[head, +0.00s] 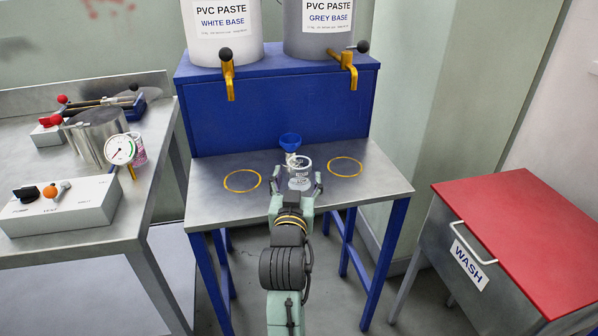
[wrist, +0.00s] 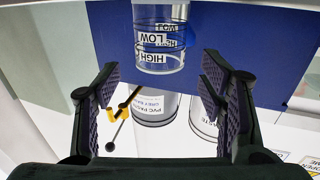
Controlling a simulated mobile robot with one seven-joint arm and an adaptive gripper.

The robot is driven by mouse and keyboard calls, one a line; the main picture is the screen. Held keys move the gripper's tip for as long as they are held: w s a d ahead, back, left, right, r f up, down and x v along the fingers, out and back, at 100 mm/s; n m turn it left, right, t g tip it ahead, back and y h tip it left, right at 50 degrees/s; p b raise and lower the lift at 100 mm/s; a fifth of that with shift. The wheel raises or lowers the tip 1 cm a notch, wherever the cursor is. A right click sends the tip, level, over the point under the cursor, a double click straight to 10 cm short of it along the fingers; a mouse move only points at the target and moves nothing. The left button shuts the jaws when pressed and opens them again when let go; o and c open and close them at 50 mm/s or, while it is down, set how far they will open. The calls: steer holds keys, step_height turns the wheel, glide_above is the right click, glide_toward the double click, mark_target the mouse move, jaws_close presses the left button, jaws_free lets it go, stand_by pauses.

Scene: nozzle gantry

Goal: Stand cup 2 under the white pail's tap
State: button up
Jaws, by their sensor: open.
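A clear cup (head: 300,178) with dark markings stands on the steel table, between the two yellow rings; I cannot read a number on it. In the wrist view the clear cup (wrist: 158,45) with HIGH and LOW marks lies beyond my fingertips. My gripper (head: 297,187) is open and empty, its fingers to either side of the cup in the head view; how deep the cup sits between them is unclear. The white pail (head: 222,45) has a yellow tap (head: 229,80) above the left ring (head: 242,181).
The grey pail (head: 318,40) has its tap (head: 348,68) above the right ring (head: 345,167). A blue funnel-like piece (head: 290,141) stands just behind the cup. A bench (head: 95,235) with a gauge (head: 121,149) is left; a red-topped WASH box (head: 525,240) is right.

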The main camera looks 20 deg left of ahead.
steer(key=p+v, duration=0.2)
steer(key=v, duration=0.4)
steer(key=shift+s+p, duration=0.15)
steer(key=shift+p, duration=0.2)
